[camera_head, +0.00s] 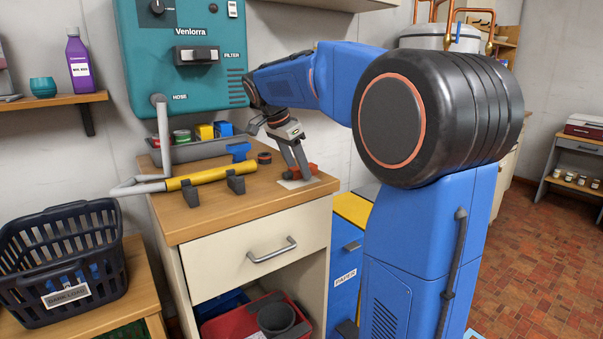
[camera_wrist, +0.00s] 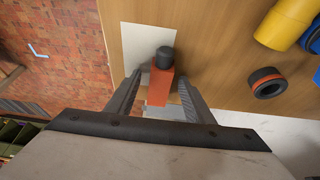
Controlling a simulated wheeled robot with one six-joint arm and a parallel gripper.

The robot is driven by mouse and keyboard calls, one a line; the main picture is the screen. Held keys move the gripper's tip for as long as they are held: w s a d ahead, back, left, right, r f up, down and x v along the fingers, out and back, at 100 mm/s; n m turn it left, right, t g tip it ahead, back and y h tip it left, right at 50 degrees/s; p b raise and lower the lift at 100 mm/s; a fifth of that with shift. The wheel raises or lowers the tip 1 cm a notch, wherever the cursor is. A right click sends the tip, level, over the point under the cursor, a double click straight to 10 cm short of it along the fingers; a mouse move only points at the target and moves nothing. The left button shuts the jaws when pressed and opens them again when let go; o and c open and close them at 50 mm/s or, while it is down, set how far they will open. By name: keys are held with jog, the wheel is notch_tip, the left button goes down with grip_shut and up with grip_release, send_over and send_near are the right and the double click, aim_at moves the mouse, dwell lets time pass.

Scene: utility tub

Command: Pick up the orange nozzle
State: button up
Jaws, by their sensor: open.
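The orange nozzle (camera_wrist: 159,88), an orange block-like body with a dark round tip (camera_wrist: 165,57), lies on a white card (camera_wrist: 134,42) on the wooden counter top. In the head view the nozzle (camera_head: 312,169) shows as a small orange patch beside my fingers, partly hidden by them. My gripper (camera_wrist: 157,77) is open, pointing down, with one finger on each side of the nozzle's body. It also shows in the head view (camera_head: 298,174) low over the counter's right end. I cannot tell whether the fingers touch the nozzle.
A yellow tube (camera_head: 208,175) rests on dark cradles, left of my gripper, joined to a grey hose. A black ring with an orange band (camera_head: 264,157) and a blue piece (camera_head: 238,150) lie near.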

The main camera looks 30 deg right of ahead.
jog(key=c, duration=1.1)
jog(key=shift+r, duration=0.1)
